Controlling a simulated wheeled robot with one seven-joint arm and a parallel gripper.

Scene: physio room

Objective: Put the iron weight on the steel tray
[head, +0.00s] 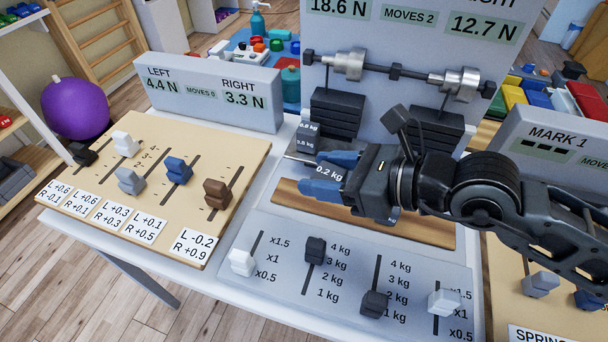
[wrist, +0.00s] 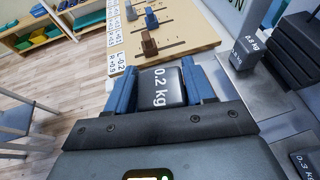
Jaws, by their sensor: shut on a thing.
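My gripper (head: 326,173) has its two blue fingers shut on a dark iron weight (head: 329,175) marked 0.2 kg. The weight also shows in the wrist view (wrist: 161,88), between the fingers (wrist: 161,84). It is held in front of the central apparatus, above or close to the wooden strip; the exact height cannot be told. A shiny steel surface, seemingly the steel tray (wrist: 264,88), lies right of the gripper in the wrist view, with another small dark weight (wrist: 247,53) on it. In the head view my gripper hides most of this surface.
A similar weight (wrist: 305,164) is at the wrist view's lower right. Small stacked dark weights (head: 306,137) stand just behind my fingers. Slider panels (head: 150,185) stand left and front (head: 340,285). A bar with steel cylinders (head: 395,72) and black blocks (head: 337,113) stands behind.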

